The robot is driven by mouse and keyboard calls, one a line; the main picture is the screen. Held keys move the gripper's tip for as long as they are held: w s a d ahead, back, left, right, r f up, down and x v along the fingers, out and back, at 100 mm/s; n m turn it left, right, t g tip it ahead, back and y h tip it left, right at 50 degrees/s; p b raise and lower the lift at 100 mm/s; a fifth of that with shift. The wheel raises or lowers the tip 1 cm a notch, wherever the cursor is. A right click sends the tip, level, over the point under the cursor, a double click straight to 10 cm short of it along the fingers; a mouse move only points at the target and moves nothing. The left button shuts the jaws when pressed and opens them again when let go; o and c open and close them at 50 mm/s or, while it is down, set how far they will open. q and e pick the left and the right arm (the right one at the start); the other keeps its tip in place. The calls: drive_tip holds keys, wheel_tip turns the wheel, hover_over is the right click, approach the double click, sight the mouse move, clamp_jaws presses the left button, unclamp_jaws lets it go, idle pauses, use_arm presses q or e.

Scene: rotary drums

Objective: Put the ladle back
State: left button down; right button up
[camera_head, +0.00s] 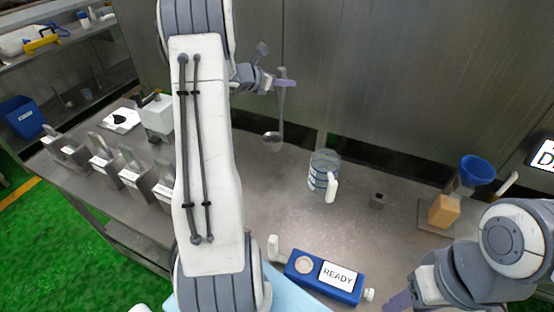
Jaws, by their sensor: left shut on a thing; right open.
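The metal ladle (282,112) hangs upright from my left gripper (284,83), its bowl low, over the back of the steel table. My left gripper is shut on the upper part of its handle. I cannot tell whether the bowl touches the table. My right gripper (401,301) is open at the bottom right, partly cut off by the frame edge. Several metal bins (137,180) with tags and upright handles stand in a row at the left; my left arm hides part of that area.
A clear jug (322,172) with a white handle stands mid-table. A blue device reading READY (325,277) is in front. A small dark block (377,200) and a stand with a blue funnel (476,171) are to the right. A steel wall (380,70) closes the back.

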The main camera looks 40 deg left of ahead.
sight(280, 108)
use_arm(q)
wheel_tip(280, 108, down, 9)
drive_tip(key=p, duration=0.2)
drive_tip(key=shift+a+f+p, duration=0.1)
drive_tip(key=shift+f+p, duration=0.1)
drive_tip(key=shift+p, duration=0.2)
drive_tip(key=shift+f, duration=0.15)
drive_tip(key=shift+f+b, duration=0.2)
drive_tip(key=shift+b, duration=0.1)
drive_tip(key=c, duration=0.6)
unclamp_jaws()
drive_tip(key=shift+s, duration=0.1)
drive_tip(key=shift+r, duration=0.1)
